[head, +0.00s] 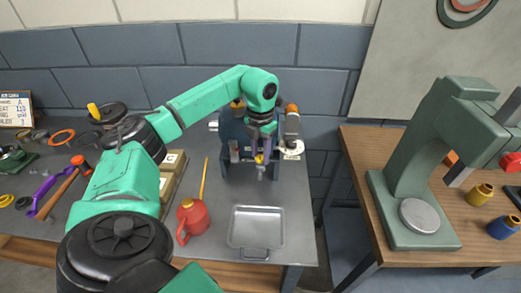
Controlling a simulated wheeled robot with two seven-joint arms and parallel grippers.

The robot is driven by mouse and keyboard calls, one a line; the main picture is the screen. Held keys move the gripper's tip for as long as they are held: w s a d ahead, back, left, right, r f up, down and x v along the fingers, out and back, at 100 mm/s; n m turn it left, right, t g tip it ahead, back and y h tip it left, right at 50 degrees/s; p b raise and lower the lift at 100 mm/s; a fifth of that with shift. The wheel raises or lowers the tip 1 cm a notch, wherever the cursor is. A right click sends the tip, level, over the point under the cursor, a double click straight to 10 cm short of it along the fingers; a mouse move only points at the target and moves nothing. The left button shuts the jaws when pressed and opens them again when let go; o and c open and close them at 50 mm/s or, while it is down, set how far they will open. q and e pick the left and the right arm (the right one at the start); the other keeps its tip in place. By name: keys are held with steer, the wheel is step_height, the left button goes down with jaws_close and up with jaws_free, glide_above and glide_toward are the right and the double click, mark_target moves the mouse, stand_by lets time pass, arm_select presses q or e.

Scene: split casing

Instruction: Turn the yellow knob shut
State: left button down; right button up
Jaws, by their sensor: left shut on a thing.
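A blue split casing (233,137) stands at the back of the grey workbench, largely covered by my arm. My left arm reaches over from the left and bends down in front of it. My left gripper (262,153) points down at the casing's front and is shut. A small yellow knob (259,159) shows at its fingertips, mostly hidden by the fingers, so its turn angle cannot be told. An orange cap (291,108) tops a grey cylinder at the casing's right. My right gripper is not in view.
A metal tray (257,212) and a red oil can (192,217) with a long yellow spout lie in front of the casing. A hammer (62,187) and other tools lie at the left. A green press (405,190) stands on a wooden table at the right.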

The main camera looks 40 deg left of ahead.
arm_select(q)
steer(key=shift+w+r+m, duration=0.1)
steer(key=shift+r+m, duration=0.05)
steer(key=shift+m, duration=0.15)
steer(key=c, duration=0.5)
jaws_free()
steer(key=shift+d, duration=0.1)
